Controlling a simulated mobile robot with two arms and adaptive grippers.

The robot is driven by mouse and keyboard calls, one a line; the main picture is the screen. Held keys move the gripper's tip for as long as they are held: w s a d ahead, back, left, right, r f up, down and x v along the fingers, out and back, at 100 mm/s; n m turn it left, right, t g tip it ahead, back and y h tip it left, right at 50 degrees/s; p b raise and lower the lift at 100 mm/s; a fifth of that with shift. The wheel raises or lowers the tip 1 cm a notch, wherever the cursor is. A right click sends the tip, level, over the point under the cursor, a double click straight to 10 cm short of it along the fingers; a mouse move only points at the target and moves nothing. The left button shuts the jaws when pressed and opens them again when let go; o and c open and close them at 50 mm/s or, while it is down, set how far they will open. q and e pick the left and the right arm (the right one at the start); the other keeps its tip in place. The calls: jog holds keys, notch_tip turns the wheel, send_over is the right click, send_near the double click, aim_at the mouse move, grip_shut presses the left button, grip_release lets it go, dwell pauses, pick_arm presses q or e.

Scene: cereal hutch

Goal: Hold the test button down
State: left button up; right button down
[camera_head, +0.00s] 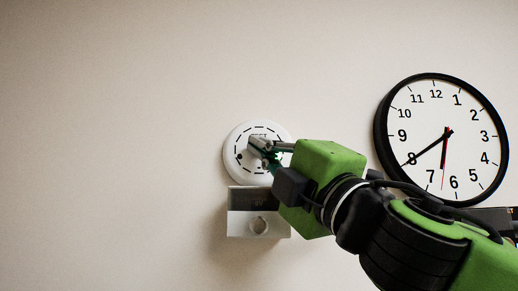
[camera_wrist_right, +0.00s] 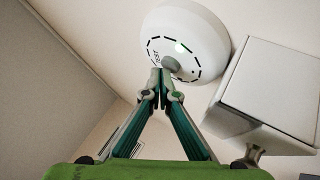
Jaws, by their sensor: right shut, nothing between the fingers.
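A round white detector (camera_head: 234,168) with a ring of dark slots is fixed to the wall left of centre in the head view. It also shows at the top of the right wrist view (camera_wrist_right: 205,28), with a small green light and lettering on its face.
A black-rimmed clock (camera_head: 425,120) hangs to the right, behind my right arm. A dark object stands at the lower right edge. The wall on the left is bare.

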jog(key=shift+w, duration=0.35)
dwell(1.3)
jog(key=shift+s, duration=0.2)
dwell(0.3)
jog(key=shift+s, duration=0.55)
jog(key=shift+s, duration=0.1)
jog(key=shift+s+b, duration=0.75)
jog(key=shift+s, duration=1.7)
